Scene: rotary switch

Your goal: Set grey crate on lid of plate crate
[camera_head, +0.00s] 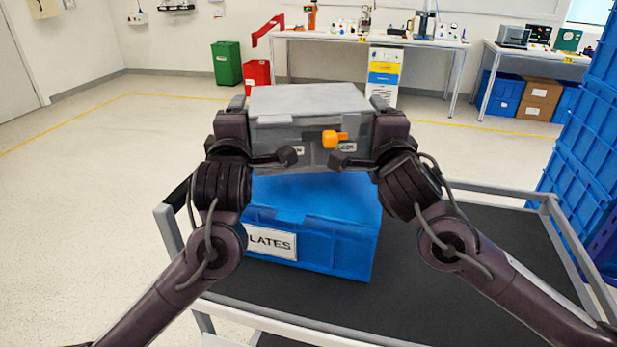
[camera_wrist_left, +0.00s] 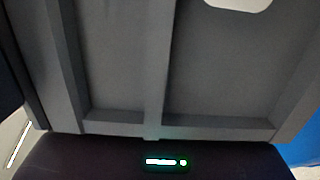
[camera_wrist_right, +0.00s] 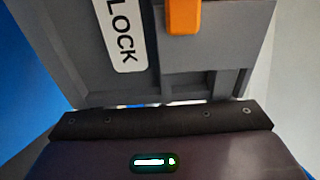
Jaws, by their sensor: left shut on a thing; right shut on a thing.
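The grey crate (camera_head: 310,103) is held level between my two grippers in the head view, above the blue plate crate (camera_head: 325,238). The grey crate has an orange rotary knob (camera_head: 334,138) on its front. My left gripper (camera_head: 238,118) is shut on its left side and my right gripper (camera_head: 384,118) on its right side. The plate crate stands on the cart with its lid shut and a "LATES" label (camera_head: 271,242) showing. The grey crate hides the lid's far part; I cannot tell if they touch. The left wrist view shows the grey wall (camera_wrist_left: 115,60); the right wrist view shows the knob (camera_wrist_right: 184,16).
The cart's dark top (camera_head: 480,265) has free room right of the plate crate, inside a raised grey rail (camera_head: 490,188). Tall stacked blue crates (camera_head: 585,130) stand beyond the cart at right. Benches (camera_head: 370,40) are far behind.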

